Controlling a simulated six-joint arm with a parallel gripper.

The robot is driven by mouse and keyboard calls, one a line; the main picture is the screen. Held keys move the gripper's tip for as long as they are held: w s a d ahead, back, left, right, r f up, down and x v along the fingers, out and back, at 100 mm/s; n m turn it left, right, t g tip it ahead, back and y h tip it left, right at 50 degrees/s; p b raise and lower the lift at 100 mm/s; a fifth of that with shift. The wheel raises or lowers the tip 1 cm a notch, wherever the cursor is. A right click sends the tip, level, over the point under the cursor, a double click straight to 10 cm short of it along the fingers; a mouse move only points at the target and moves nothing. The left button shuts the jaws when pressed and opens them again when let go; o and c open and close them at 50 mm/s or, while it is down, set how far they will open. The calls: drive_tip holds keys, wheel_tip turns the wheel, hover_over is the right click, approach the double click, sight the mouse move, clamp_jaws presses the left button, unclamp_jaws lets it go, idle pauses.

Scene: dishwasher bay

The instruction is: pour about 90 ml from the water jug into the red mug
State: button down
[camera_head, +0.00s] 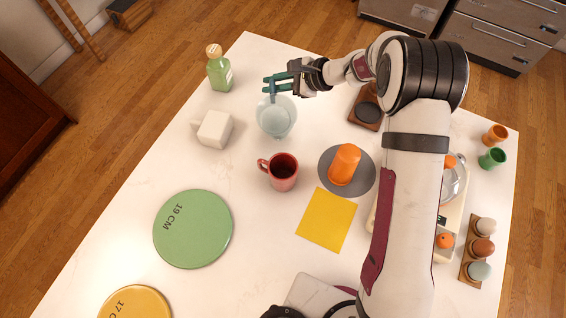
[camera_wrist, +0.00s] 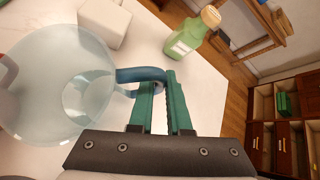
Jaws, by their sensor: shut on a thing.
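The clear water jug (camera_head: 276,119) is at the upper middle of the table in the head view. My gripper (camera_head: 278,82) is at its far side, with its green fingers shut on the jug's blue handle. In the wrist view the jug (camera_wrist: 60,85) fills the left, and my gripper (camera_wrist: 165,88) has the handle (camera_wrist: 140,75) between its fingers. I cannot tell whether the jug touches the table, nor its water level. The red mug (camera_head: 283,178) stands upright just below the jug in the head view, its handle to the left and its inside dark.
An orange cup (camera_head: 345,163) is on a grey disc (camera_head: 331,188), right of the red mug. A yellow square (camera_head: 326,219) and a green plate (camera_head: 192,229) lie nearer.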

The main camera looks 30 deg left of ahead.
sight(275, 94)
drive_tip(key=shift+s+d+r+n+t+y, duration=0.3)
drive_tip(key=shift+s+d+r, duration=0.15)
drive_tip(key=shift+s, duration=0.1)
drive_tip(key=shift+s+d+r+n+t+y, duration=0.4)
drive_tip(key=shift+s+r+y, duration=0.15)
drive_tip(key=shift+r, duration=0.3)
drive_tip(key=shift+s+d+r+n+t+y, duration=0.3)
drive_tip(key=shift+s+r+n+t+y, duration=0.15)
drive_tip(key=shift+r, duration=0.4)
drive_tip(key=shift+s+d+r+n+t+y, duration=0.35)
drive_tip(key=shift+s+r+y, duration=0.2)
drive_tip(key=shift+r, duration=0.3)
drive_tip(key=shift+s+d+r, duration=0.15)
drive_tip(key=shift+s+r, duration=0.15)
drive_tip(key=shift+r, duration=0.05)
drive_tip(key=shift+s+d+r+n+y, duration=0.1)
drive_tip(key=shift+s+r+n+y, duration=0.05)
drive_tip(key=shift+r+n+y, duration=0.15)
drive_tip(key=shift+s+d+r+t, duration=0.15)
drive_tip(key=shift+s+t, duration=0.05)
drive_tip(key=shift+t, duration=0.2)
drive_tip(key=shift+s+d+r+n+y, duration=0.15)
drive_tip(key=shift+s+r+n+y, duration=0.15)
drive_tip(key=shift+n+y, duration=0.1)
drive_tip(key=shift+s+d+r, duration=0.2)
drive_tip(key=shift+s+r, duration=0.05)
drive_tip(key=shift+r, duration=0.05)
